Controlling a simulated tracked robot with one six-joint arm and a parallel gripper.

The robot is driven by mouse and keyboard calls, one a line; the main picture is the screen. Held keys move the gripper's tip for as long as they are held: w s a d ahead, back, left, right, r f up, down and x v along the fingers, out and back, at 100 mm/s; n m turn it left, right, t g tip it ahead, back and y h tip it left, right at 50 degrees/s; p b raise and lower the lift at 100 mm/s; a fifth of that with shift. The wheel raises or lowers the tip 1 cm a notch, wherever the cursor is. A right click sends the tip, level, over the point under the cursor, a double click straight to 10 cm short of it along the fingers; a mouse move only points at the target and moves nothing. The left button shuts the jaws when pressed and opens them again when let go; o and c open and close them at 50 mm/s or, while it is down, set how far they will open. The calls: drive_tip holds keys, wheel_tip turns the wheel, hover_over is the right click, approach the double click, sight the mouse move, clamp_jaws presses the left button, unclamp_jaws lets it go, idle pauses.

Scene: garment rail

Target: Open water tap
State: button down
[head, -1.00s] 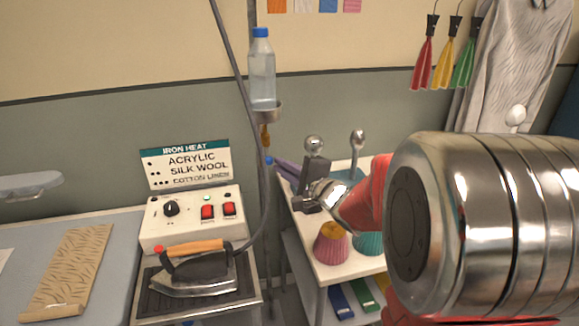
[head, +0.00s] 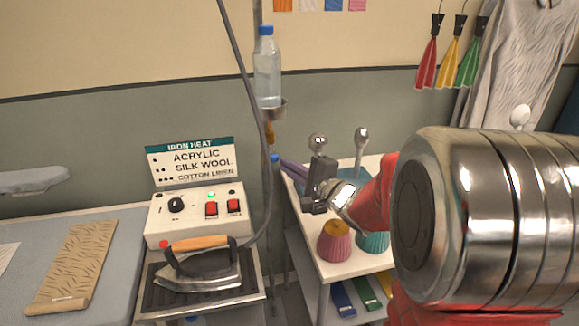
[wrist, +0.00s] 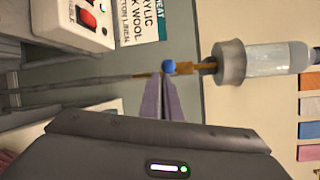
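A clear water bottle (head: 267,75) with a blue cap hangs upright in a grey metal cup holder (head: 274,110) on a pole. Below it is a brass tap (head: 269,132) with a small blue knob (head: 275,158). In the wrist view the knob (wrist: 168,67) sits just beyond my fingertips, beside the brass stem (wrist: 190,67) and the bottle (wrist: 275,59). My gripper (head: 284,163) has purple fingers that point at the knob from the right. In the wrist view the fingers (wrist: 162,82) lie together and look shut, with nothing seen between them. Whether they touch the knob is unclear.
A grey hose (head: 262,130) hangs close by the tap. An iron (head: 203,270) rests below left before a control box (head: 197,213) and a sign (head: 190,162). A white shelf cart (head: 335,268) with thread cones stands under my arm.

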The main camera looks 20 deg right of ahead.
drive_tip(key=s+a, duration=0.3)
drive_tip(key=s, duration=0.5)
drive_tip(key=shift+m+h, duration=0.3)
idle(0.6)
